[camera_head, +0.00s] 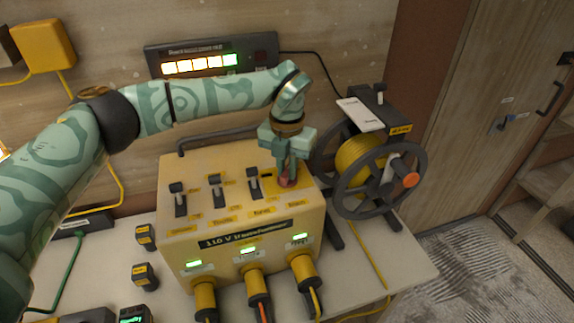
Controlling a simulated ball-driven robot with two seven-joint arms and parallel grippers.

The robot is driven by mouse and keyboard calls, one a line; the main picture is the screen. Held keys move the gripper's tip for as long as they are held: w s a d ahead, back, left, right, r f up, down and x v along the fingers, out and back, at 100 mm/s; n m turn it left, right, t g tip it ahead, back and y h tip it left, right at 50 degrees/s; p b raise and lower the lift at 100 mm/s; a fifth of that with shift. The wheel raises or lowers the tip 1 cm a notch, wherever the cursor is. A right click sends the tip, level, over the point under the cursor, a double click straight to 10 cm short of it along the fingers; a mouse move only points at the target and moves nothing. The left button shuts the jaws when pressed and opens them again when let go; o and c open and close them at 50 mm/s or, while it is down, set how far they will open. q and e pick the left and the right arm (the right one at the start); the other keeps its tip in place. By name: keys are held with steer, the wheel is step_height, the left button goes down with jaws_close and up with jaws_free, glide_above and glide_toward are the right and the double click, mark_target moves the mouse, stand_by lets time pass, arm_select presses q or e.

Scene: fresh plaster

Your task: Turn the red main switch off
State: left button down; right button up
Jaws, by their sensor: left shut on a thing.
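The red main switch (288,182) is at the right end of the top of the yellow 110 V transformer box (240,235). My left gripper (287,176) points down over it with its fingers closed around it. The fingers hide most of the switch, so I cannot tell its setting. Several black lever switches, such as the one at the left (179,198), stand in a row left of the gripper. Green lights (248,251) glow on the box front. My right gripper is not in view.
A cable reel (380,175) with yellow cable and an orange knob stands close to the right of the box. A lit indicator panel (210,62) is on the wall behind. Plugs with cables (256,284) stick out at the front.

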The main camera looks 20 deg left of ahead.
mark_target(287, 169)
arm_select(q)
steer(key=n+p, duration=0.1)
steer(key=n, duration=0.3)
steer(key=shift+r, duration=0.15)
steer(key=n+p, duration=0.1)
steer(key=n, duration=0.3)
steer(key=shift+n, duration=0.4)
steer(key=n, duration=0.4)
steer(key=shift+w+p, duration=0.1)
steer(key=shift+p, duration=0.3)
steer(key=shift+n, duration=2.1)
steer(key=c, duration=1.4)
jaws_free()
steer(key=shift+c, duration=0.2)
step_height(287, 169, up, 16)
